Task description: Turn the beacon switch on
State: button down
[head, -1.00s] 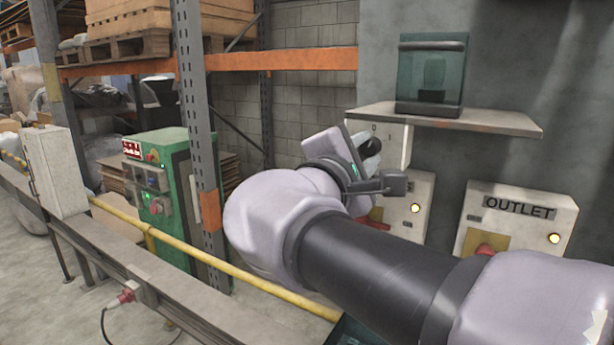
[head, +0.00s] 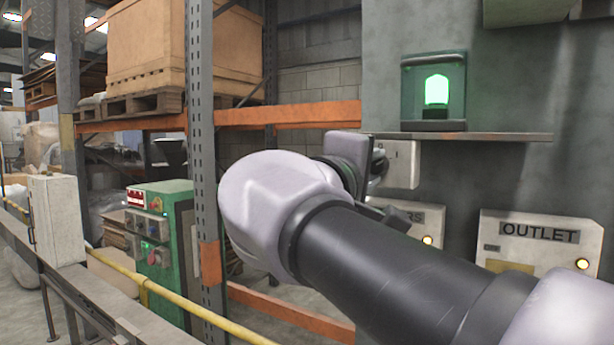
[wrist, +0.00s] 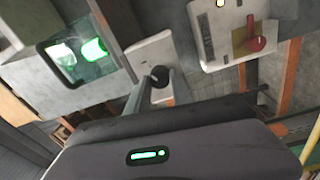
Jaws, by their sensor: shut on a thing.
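The beacon (head: 437,90) glows bright green inside its glass case on the wall shelf. It also glows green in the wrist view (wrist: 95,49). The white switch box (head: 404,163) is mounted on the wall just below the shelf. In the wrist view, its black knob (wrist: 159,77) stands out from the box face between my gripper's fingers. My gripper (wrist: 157,88) is shut on this knob. In the head view my arm and wrist hide most of the gripper, and the knob cannot be made out clearly.
The shelf (head: 480,136) juts out just above my gripper. A panel marked OUTLET (head: 540,243) and another lettered panel (head: 422,221), partly behind my arm, sit lower on the wall. An orange rack beam (head: 290,114), a green cabinet (head: 160,240) and a yellow rail (head: 190,308) are left.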

dwell(0.4)
jog(key=c, duration=1.1)
grip_release()
jog(key=shift+f, duration=0.1)
